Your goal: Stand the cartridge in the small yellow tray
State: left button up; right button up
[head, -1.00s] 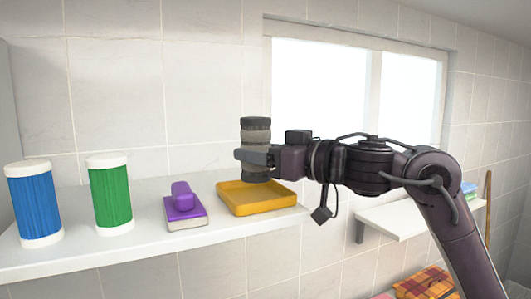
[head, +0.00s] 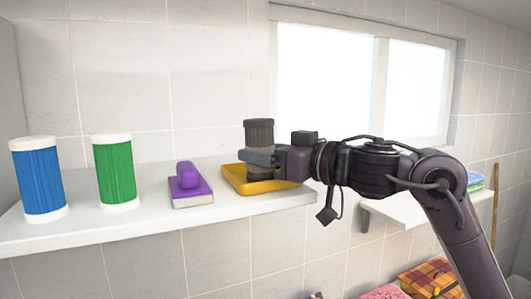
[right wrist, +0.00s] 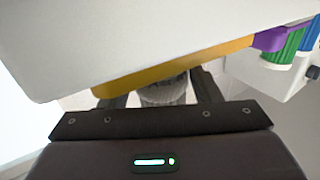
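A dark grey ribbed cartridge (head: 259,131) stands upright in my right gripper (head: 258,158), which is shut around its middle. Its lower end is over or in the small yellow tray (head: 285,186) on the shelf; I cannot tell whether it touches the tray floor. In the right wrist view the grey cartridge (right wrist: 163,93) sits between the two fingers (right wrist: 162,88), with the yellow tray's edge (right wrist: 170,70) just beyond. My left gripper is not in view.
A purple-handled brush (head: 190,185) lies on the white shelf (head: 130,222) left of the tray. A green cartridge (head: 115,172) and a blue cartridge (head: 40,178) with white ends stand further left. A lower shelf (head: 400,212) holds folded cloths at the right.

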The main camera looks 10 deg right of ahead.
jog(key=o, duration=0.3)
jog(key=shift+s+d+f+b, duration=0.15)
jog(key=shift+s+d+b, duration=0.15)
jog(key=shift+b, duration=0.1)
jog(key=b+v, duration=0.3)
jog(key=v, duration=0.3)
jog(key=shift+s+d, duration=0.35)
jog(key=shift+s, duration=0.1)
